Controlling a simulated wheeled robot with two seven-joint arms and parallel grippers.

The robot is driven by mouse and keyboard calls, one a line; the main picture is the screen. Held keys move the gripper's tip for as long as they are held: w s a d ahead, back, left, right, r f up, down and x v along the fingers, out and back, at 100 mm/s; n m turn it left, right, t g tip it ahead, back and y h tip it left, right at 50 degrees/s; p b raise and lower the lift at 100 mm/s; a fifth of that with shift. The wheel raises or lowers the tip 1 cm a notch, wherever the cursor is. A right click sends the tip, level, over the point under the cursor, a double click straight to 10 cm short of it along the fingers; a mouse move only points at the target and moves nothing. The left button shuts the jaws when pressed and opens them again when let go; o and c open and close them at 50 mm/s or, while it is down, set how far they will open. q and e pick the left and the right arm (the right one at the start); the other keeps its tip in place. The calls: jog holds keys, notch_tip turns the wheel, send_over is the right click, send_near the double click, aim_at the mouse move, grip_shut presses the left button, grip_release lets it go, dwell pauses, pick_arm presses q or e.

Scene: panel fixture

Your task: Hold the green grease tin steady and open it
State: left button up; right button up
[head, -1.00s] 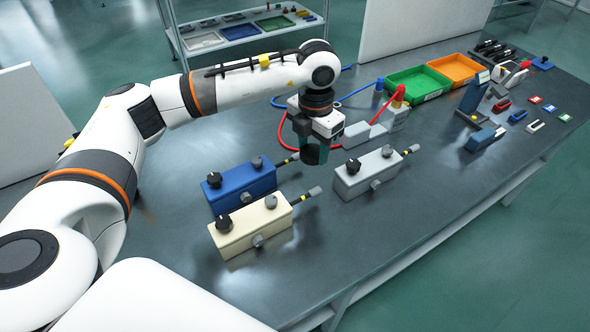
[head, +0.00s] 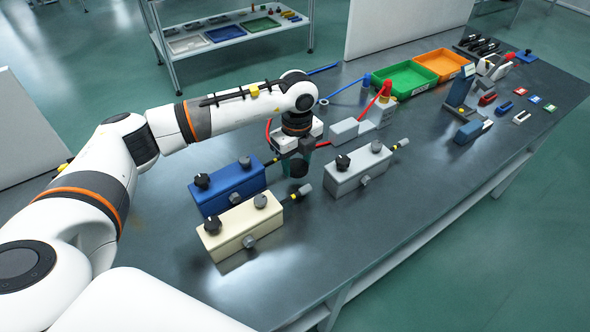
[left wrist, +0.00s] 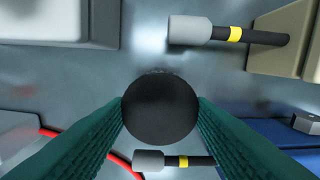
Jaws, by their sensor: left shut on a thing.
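My left gripper (head: 295,158) is over the table, between the blue box and the grey box. Its teal fingers are shut on a round dark knob-like thing (left wrist: 160,109), which shows between both fingertips in the left wrist view. The same dark thing (head: 299,168) shows under the gripper in the head view. I cannot tell whether it touches the table or what lies behind it. No green grease tin can be made out in these frames. My right gripper is out of view.
A blue box (head: 228,190), a cream box (head: 240,230) and a grey box (head: 358,172), with knobs and short cable plugs, stand close around the gripper. Green (head: 405,94) and orange (head: 443,77) bins stand at the back. The table's front right is clear.

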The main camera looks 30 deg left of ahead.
aim_at(297, 166)
pick_arm(q)
jog(key=shift+f, duration=2.1)
jog(key=shift+f, duration=0.1)
jog(key=o, duration=1.1)
notch_tip(297, 166, up, 12)
jog(key=shift+r+b, duration=0.15)
jog(key=shift+b, duration=0.3)
